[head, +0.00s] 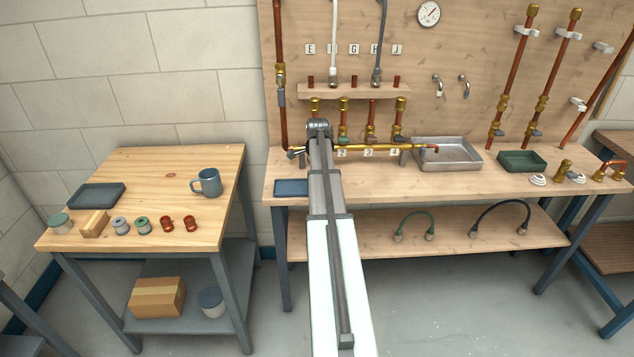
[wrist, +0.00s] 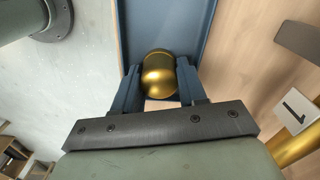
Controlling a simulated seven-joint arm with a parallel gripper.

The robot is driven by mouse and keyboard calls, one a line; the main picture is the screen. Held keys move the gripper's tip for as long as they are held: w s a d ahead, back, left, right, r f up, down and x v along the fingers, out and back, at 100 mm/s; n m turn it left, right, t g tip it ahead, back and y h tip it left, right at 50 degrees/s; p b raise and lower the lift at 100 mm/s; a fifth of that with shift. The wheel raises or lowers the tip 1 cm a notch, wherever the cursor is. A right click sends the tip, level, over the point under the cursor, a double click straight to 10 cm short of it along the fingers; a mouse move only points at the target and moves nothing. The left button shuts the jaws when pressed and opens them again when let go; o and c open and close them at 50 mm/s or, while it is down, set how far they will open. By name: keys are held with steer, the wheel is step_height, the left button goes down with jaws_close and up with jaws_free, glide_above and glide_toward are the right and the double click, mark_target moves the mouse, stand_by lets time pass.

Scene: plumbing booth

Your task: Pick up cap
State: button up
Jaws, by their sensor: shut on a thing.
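The cap is a rounded, shiny brass piece (wrist: 158,82) in the middle of the wrist view. My gripper (wrist: 159,70) has its two blue-grey fingers on either side of the cap and is shut on it. A shallow blue tray (head: 291,188) lies at the left front of the workbench; it also shows behind the cap in the wrist view (wrist: 160,22). I cannot tell whether the cap touches the tray. In the head view my arm hides the gripper's fingers and the cap.
The workbench (head: 470,190) carries a brass pipe run (head: 385,148), a metal basin (head: 446,154) and a green tray (head: 522,161). Upright pipes with valves stand against the board behind. A side table (head: 150,240) at the left holds a mug (head: 207,183) and small parts.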

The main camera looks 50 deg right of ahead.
step_height(320, 180, up, 14)
steer(key=shift+r, duration=0.25)
stand_by(1.1)
steer(key=s+d+r, duration=0.2)
steer(key=d+r, duration=0.7)
steer(key=d, duration=0.3)
steer(key=s+d+r, duration=0.2)
steer(key=d+r, duration=0.8)
steer(key=d, duration=0.2)
steer(key=shift+s, duration=0.2)
steer(key=shift+f, duration=0.15)
steer(key=shift+f, duration=2.75)
steer(key=shift+a+f, duration=0.1)
steer(key=shift+f, duration=2.2)
